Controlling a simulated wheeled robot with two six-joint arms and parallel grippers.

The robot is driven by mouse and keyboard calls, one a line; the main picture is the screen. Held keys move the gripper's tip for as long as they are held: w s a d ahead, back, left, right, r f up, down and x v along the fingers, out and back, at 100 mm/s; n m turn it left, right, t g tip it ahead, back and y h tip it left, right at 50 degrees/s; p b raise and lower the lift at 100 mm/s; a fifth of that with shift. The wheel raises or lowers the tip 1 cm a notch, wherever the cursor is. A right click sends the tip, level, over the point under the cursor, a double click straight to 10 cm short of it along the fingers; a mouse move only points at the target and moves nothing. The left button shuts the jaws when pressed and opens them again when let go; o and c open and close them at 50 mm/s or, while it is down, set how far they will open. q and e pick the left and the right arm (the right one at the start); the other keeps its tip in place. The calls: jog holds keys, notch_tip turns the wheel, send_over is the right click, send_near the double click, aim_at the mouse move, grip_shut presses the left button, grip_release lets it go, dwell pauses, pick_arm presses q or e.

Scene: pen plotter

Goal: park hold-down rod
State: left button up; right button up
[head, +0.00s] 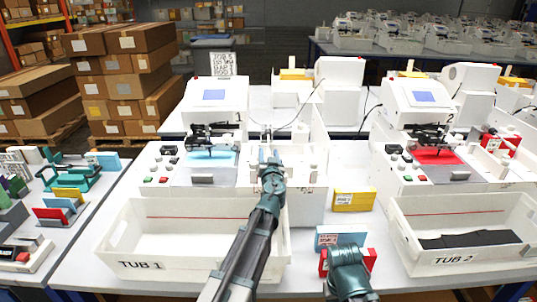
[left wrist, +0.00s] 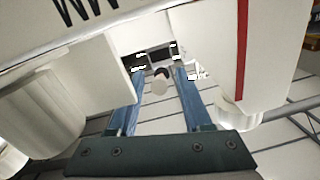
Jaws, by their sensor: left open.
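My left gripper (head: 268,156) reaches over the right part of plotter 1 (head: 215,105), beside its white side housing. In the left wrist view the two blue fingers (left wrist: 158,98) are apart. In the head view my gripper hides most of this spot. My right gripper (head: 348,258) is low at the front, by the small boxes; its fingers cannot be made out.
Tub 1 (head: 125,240) stands empty in front of plotter 1. Tub 2 (head: 408,235) holds dark pieces before plotter 2 (head: 420,105). A yellow box (head: 354,199), a blue box (head: 328,234) and a red box (head: 370,258) stand between the tubs. A side table (head: 95,215) holds coloured items.

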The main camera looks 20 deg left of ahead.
pick_arm(q)
jog(key=shift+w+a, duration=0.1)
jog(key=shift+w, duration=0.15)
jog(key=shift+c, duration=0.2)
grip_shut()
dwell(1.1)
